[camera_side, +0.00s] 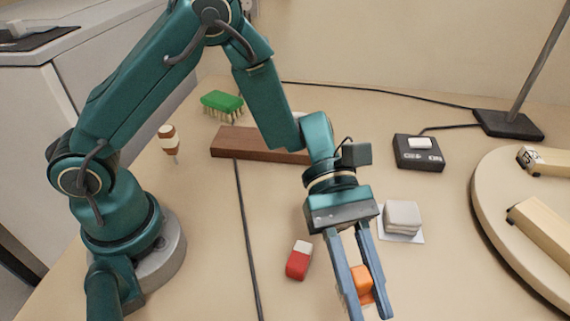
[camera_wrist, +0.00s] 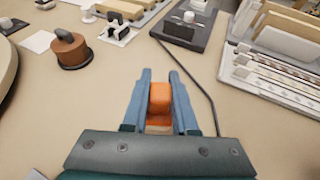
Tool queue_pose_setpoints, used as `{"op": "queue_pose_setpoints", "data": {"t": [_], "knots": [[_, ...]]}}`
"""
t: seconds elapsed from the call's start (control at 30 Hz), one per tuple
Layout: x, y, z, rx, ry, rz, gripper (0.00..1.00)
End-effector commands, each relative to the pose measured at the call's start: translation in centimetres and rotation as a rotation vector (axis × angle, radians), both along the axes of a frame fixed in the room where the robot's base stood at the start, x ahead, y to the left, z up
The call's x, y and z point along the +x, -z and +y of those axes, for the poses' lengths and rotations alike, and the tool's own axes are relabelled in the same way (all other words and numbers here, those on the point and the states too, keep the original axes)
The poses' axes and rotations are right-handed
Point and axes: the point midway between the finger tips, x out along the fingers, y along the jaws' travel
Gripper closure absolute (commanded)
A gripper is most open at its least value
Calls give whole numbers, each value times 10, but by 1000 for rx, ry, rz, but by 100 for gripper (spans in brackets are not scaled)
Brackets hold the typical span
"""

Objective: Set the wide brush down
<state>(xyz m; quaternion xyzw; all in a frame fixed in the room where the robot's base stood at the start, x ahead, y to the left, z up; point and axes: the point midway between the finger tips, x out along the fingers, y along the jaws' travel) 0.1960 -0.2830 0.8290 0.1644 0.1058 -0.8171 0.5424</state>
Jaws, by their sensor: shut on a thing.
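My gripper (camera_side: 370,310) points down over the front of the bench, its two blue fingers on either side of an orange thing (camera_side: 362,279). In the wrist view, my gripper (camera_wrist: 160,76) is shut on this orange thing (camera_wrist: 160,96), which has a rounded block top and a paler band below. Bristles cannot be made out on it, and its underside and any gap to the bench are hidden. A green brush (camera_side: 222,101) with pale bristles downward stands on the bench at the back left, away from my gripper.
A red and white block (camera_side: 298,260) lies left of my gripper, and a stack of pale pads (camera_side: 402,217) behind it to the right. A brown wooden bar (camera_side: 240,144), a black switch box (camera_side: 419,153) and a round board (camera_side: 488,205) stand further off. Cables cross the bench.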

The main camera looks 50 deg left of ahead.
Motion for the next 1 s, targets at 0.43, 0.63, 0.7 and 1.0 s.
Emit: {"op": "queue_pose_setpoints", "data": {"t": [0.43,0.63,0.7,1.0], "knots": [[-17,37,-29,3,0,5,100],[-17,58,-29,1,1,2,100],[-17,60,-29,0,1,0,100],[-16,62,-29,0,1,0,100]]}}
